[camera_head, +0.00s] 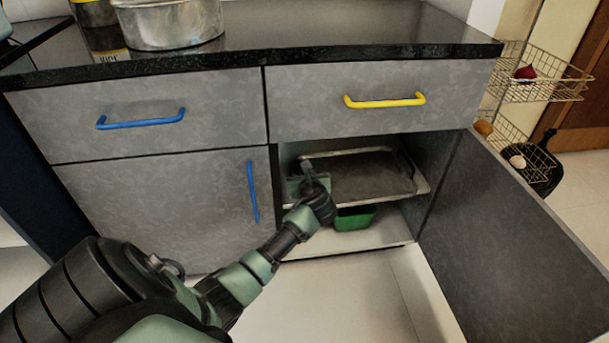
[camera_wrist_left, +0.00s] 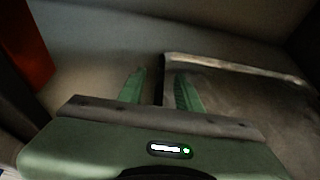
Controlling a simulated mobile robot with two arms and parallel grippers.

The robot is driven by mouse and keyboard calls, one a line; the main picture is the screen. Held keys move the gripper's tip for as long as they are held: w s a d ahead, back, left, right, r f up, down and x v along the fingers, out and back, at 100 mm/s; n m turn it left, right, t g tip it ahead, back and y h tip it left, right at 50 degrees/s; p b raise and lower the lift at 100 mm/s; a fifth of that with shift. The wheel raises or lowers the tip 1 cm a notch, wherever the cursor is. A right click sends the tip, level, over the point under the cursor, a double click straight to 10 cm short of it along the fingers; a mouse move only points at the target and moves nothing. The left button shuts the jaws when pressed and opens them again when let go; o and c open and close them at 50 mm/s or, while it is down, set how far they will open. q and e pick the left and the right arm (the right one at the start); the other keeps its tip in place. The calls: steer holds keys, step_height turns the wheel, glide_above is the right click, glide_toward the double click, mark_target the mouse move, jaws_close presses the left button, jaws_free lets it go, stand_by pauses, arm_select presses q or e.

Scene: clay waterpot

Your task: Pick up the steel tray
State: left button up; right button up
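The steel tray (camera_head: 372,176) lies flat inside the open lower right cabinet, with a raised rim. In the left wrist view the tray (camera_wrist_left: 245,100) fills the right side, its far rim a bright band. My left gripper (camera_head: 308,172) reaches into the cabinet at the tray's left side. In the left wrist view the green fingers of my left gripper (camera_wrist_left: 160,82) stand apart, with the tray's left edge in the gap between them. I cannot tell whether either finger touches it. The wrist hides part of the tray's near left corner. My right gripper is not in view.
A green container (camera_head: 354,218) sits below the tray. The cabinet door (camera_head: 510,235) stands open at the right. Drawers with a blue handle (camera_head: 140,120) and a yellow handle (camera_head: 385,101) are shut above. A metal pot (camera_head: 170,25) stands on the black counter (camera_head: 330,35).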

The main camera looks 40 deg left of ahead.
arm_select(q)
steer(key=shift+w+a+f, duration=0.2)
steer(key=shift+w+a, duration=0.15)
steer(key=shift+a, duration=0.1)
jaws_close()
stand_by(1.2)
